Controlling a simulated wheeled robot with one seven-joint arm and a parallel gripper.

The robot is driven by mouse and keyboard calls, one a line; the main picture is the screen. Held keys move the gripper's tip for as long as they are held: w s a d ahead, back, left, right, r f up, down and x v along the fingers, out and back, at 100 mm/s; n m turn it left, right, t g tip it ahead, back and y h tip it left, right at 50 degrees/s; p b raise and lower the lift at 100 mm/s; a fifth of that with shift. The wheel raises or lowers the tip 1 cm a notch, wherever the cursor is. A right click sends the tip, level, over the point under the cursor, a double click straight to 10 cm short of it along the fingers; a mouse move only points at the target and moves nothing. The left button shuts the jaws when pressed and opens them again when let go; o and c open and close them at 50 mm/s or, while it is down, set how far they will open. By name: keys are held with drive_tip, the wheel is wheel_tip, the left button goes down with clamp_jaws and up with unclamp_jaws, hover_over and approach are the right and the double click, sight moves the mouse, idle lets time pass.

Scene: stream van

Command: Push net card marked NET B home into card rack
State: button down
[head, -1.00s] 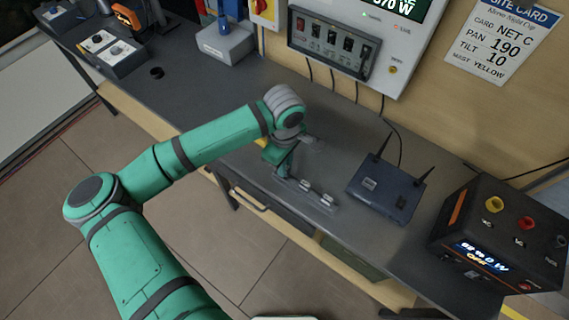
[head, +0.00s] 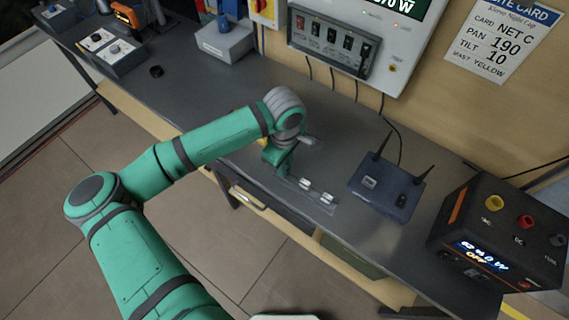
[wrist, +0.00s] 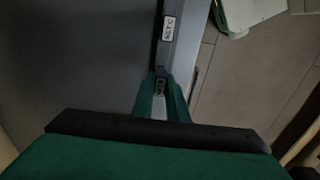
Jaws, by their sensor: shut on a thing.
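The card rack (head: 318,204) is a low grey strip lying along the front of the bench. Two small pale-topped cards (head: 327,198) stand in its right part. My gripper (head: 280,174) is at the rack's left end, pointing down. In the wrist view my gripper (wrist: 160,104) is shut on a narrow net card (wrist: 160,86), in line with the rack (wrist: 172,52). The held card's marking is too small to read, and my fingers hide much of it. How deep it sits in the rack cannot be told. A white label (wrist: 168,28) shows further along.
A dark blue router (head: 382,195) with two antennas stands right of the rack. A black power box (head: 497,235) is at the far right. The bench (head: 200,95) left of my gripper is mostly clear.

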drive_tip(key=shift+f, duration=0.8)
drive_tip(key=c, duration=1.7)
unclamp_jaws()
drive_tip(key=shift+o, duration=0.2)
drive_tip(key=shift+r, duration=0.1)
wheel_tip(320, 180, up, 11)
drive_tip(key=shift+f, duration=0.15)
